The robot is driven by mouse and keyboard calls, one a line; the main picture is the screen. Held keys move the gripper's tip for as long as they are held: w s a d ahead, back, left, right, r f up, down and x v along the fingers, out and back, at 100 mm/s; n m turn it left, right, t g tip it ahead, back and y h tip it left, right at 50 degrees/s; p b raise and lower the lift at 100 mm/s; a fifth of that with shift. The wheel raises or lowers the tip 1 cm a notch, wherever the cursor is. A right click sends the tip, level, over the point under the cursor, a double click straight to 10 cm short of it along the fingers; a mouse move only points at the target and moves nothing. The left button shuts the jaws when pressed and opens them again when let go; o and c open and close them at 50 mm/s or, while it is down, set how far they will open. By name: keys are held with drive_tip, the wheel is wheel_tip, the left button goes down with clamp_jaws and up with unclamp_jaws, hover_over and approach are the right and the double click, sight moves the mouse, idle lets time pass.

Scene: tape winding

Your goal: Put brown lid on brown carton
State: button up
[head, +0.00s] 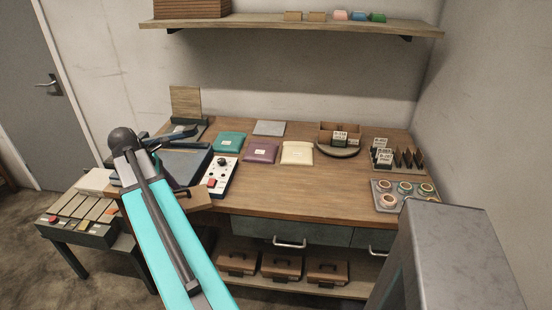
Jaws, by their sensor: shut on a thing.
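A flat brown piece, which looks like the brown lid (196,199), is held in the air just off the desk's front left edge. My gripper (178,189) is shut on it, and my own teal forearm hides part of the grip. A small open brown box (327,129), which may be the brown carton, stands on a round dark base at the back right of the desk. A white label card stands at its front. My gripper is well to the left of this box and nearer to me.
On the wooden desk (300,185) lie teal (230,141), purple (262,153) and cream pouches (297,153). A white control box (219,177) stands near the lid. A tray of rolls (404,194) is at right. Brown handled boxes (281,266) sit below. The desk's middle right is clear.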

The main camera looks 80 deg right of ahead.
drive_tip(key=s+d+m, duration=0.2)
drive_tip(key=s+d, duration=0.2)
drive_tip(key=s, duration=0.5)
drive_tip(key=s+d+m+y, duration=0.1)
drive_tip(key=s+d, duration=0.3)
drive_tip(key=s, duration=0.5)
drive_tip(key=s+d+m+y, duration=0.1)
drive_tip(key=s+d+m, duration=0.2)
drive_tip(key=s, duration=0.7)
drive_tip(key=shift+d+g, duration=0.4)
drive_tip(key=shift+d, duration=0.6)
drive_tip(key=shift+w, duration=0.1)
drive_tip(key=w+d+p, duration=0.1)
drive_tip(key=w+d, duration=0.1)
drive_tip(key=d, duration=0.2)
drive_tip(key=w+d+f+p, duration=0.1)
drive_tip(key=w+d, duration=0.2)
drive_tip(key=d, duration=0.2)
drive_tip(key=w+d+p, duration=0.1)
drive_tip(key=w+d, duration=0.1)
drive_tip(key=d, duration=0.3)
drive_tip(key=shift+w+f, duration=0.2)
drive_tip(key=shift+f, duration=0.1)
drive_tip(key=shift+d, duration=0.1)
drive_tip(key=shift+f+p, duration=0.65)
drive_tip(key=shift+f, duration=1.15)
drive_tip(key=shift+f, duration=0.1)
